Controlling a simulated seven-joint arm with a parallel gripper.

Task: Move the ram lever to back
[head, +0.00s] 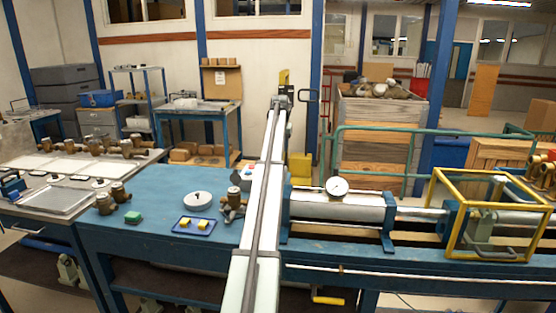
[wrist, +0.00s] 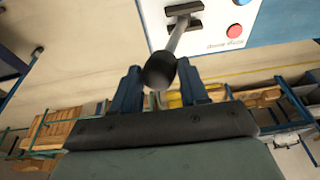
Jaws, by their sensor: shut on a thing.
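The ram lever (wrist: 177,38) is a grey rod with a black round knob (wrist: 160,71), seen in the wrist view. It comes out of a dark slotted plate (wrist: 183,10) on a pale control panel (wrist: 218,22). My gripper (wrist: 158,70) has its two blue fingers on either side of the knob and is shut on it. The knob lies between the fingertips, and the rod leans away from the plate toward the gripper. In the head view I cannot clearly make out the lever or the fingers.
Red (wrist: 237,29) and blue buttons sit on the panel beside the lever. In the head view, a blue bench (head: 150,222) holds a white round dial (head: 197,200) and a blue tray (head: 194,226). A cylinder (head: 336,208) with a gauge (head: 337,186) and a yellow frame (head: 491,172) stand right.

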